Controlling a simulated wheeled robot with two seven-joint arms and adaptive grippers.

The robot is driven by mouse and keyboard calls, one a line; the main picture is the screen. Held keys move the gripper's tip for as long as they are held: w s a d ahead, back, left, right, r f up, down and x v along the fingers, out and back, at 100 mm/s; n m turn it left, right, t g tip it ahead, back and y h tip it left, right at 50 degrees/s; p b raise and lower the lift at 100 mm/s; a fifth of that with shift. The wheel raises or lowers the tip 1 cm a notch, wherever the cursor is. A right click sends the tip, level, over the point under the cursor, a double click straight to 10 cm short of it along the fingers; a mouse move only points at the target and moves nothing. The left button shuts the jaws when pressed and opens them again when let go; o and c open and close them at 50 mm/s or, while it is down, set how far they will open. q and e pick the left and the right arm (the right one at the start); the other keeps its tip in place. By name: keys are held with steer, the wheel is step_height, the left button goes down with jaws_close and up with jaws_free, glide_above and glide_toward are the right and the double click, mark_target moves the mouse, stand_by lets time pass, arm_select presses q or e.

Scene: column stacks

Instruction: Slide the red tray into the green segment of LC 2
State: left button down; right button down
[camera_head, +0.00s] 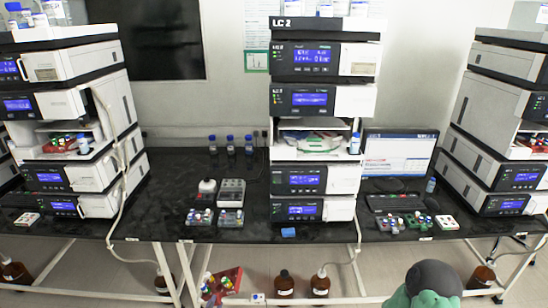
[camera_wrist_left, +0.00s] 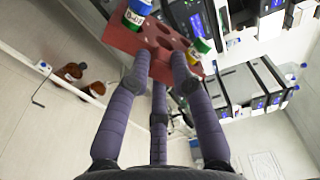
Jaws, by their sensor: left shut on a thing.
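The red tray (camera_head: 234,274) is at the bottom of the head view, in front of the table and below its top, tilted and carrying small vials. My left gripper (camera_wrist_left: 160,62) is shut on the red tray (camera_wrist_left: 125,38), its purple fingers at the tray's near edge. In the left wrist view, vials with coloured caps stand in it beside empty round holes. LC 2 (camera_head: 310,22) is the middle stack. Its open compartment (camera_head: 314,127) holds a tray with some green showing; its segments are too small to tell apart.
Other instrument stacks stand left (camera_head: 75,65) and right (camera_head: 510,100). Vial racks (camera_head: 230,218) sit left of LC 2 on the black table (camera_head: 165,200). Brown bottles (camera_head: 284,284) stand below the table.

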arm_select(q)
steer(key=s+f+n+y+b, duration=0.1)
steer(key=s+f+y, duration=0.15)
steer(key=f, duration=0.35)
steer(key=d, duration=1.1)
steer(key=shift+s+h, duration=0.35)
steer(key=shift+s, duration=0.1)
